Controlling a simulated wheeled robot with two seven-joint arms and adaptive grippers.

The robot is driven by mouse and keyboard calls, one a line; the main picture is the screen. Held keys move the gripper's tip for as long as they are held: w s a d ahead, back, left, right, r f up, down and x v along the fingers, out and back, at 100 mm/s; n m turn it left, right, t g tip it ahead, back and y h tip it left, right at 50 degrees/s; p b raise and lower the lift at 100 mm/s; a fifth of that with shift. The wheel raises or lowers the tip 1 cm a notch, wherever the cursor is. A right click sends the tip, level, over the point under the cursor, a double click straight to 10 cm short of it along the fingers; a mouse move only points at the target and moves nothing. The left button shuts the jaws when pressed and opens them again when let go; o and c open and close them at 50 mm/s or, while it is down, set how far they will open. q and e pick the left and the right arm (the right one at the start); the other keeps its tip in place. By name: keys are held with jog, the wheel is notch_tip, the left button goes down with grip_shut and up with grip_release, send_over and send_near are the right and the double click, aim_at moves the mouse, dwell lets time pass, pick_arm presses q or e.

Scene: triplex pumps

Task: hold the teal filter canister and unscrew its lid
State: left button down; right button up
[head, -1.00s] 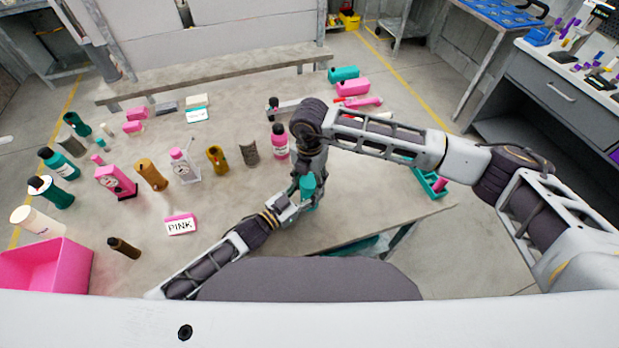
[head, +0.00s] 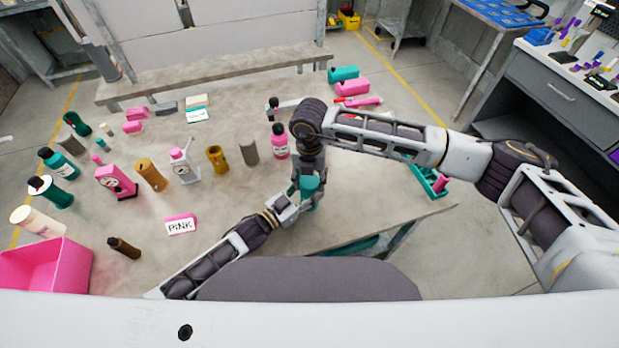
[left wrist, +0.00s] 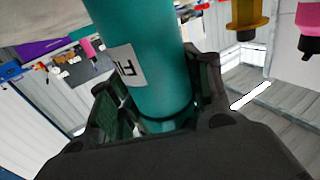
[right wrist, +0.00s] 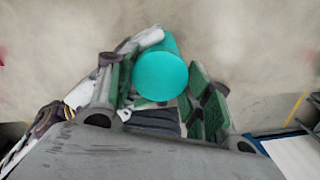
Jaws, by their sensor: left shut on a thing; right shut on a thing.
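The teal filter canister (head: 312,186) is held off the table near its front edge, between my two grippers. In the left wrist view the canister (left wrist: 145,55) shows as a teal cylinder with a white label. My left gripper (head: 297,202) is shut around it, with a finger on each side (left wrist: 158,95). My right gripper (head: 308,172) points down from above. In the right wrist view the round teal lid (right wrist: 160,77) lies between its green-padded fingers (right wrist: 162,90), and it is shut on the lid. The thread between lid and body is hidden.
The grey table (head: 240,210) holds several bottles and tools to the left. A pink bottle (head: 280,142) stands behind my grippers. A PINK sign (head: 180,224) and a pink bin (head: 48,266) are at the front left. A teal tray (head: 428,181) is at the right edge.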

dwell(0.9)
jog(key=o, duration=1.1)
jog(key=shift+r, duration=2.25)
jog(key=shift+r, duration=0.1)
jog(key=shift+c, duration=0.3)
jog(key=shift+r+m, duration=1.65)
jog(key=shift+m, duration=0.35)
jog(key=shift+f, duration=0.1)
